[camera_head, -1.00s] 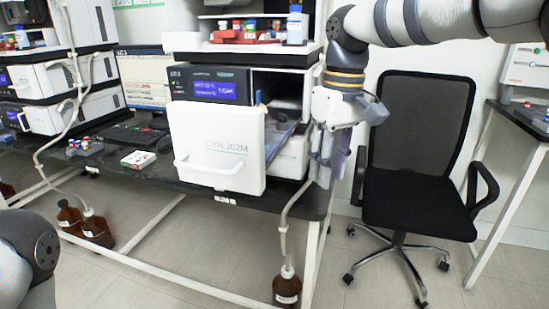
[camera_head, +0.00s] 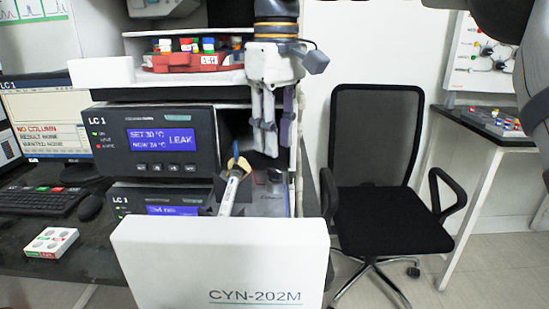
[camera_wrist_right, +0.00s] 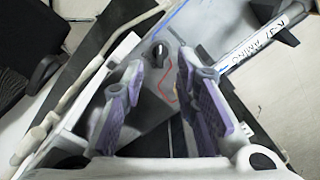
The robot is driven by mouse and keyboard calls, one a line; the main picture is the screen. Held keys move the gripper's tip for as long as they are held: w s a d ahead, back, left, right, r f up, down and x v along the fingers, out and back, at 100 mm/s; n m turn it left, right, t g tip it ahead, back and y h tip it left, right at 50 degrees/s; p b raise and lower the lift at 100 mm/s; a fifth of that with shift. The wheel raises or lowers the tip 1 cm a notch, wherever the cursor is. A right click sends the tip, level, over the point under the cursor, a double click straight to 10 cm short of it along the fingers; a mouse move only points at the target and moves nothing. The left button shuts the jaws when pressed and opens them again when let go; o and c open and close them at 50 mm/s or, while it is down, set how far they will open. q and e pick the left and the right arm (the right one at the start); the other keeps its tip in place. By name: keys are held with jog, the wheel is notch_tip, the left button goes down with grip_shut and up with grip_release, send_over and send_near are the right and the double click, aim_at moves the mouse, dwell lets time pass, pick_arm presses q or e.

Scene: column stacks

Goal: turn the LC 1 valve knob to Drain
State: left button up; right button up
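A black valve knob (camera_wrist_right: 155,52) shows in the right wrist view, on a grey panel with a blue line and a red line beside it. My right gripper (camera_wrist_right: 160,75) is open, with purple pads on its fingers. The knob shows between and just beyond the fingertips, with nothing held. In the head view my right gripper (camera_head: 268,145) points down at the right side of the LC 1 unit (camera_head: 150,140), whose screen reads LEAK. I cannot make out the knob's setting or any Drain mark. My left gripper is out of view.
A white CYN-202M door (camera_head: 220,260) stands open in front. A labelled column (camera_head: 231,188) leans behind it and also shows in the wrist view (camera_wrist_right: 265,40). A red tray of vials (camera_head: 195,60) sits above. A black chair (camera_head: 380,170) stands right.

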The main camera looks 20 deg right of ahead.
aim_at(275, 169)
notch_tip(275, 169, down, 5)
jog(key=shift+w+a+f, duration=0.1)
jog(key=shift+w, duration=0.05)
jog(key=shift+c, duration=0.6)
grip_shut()
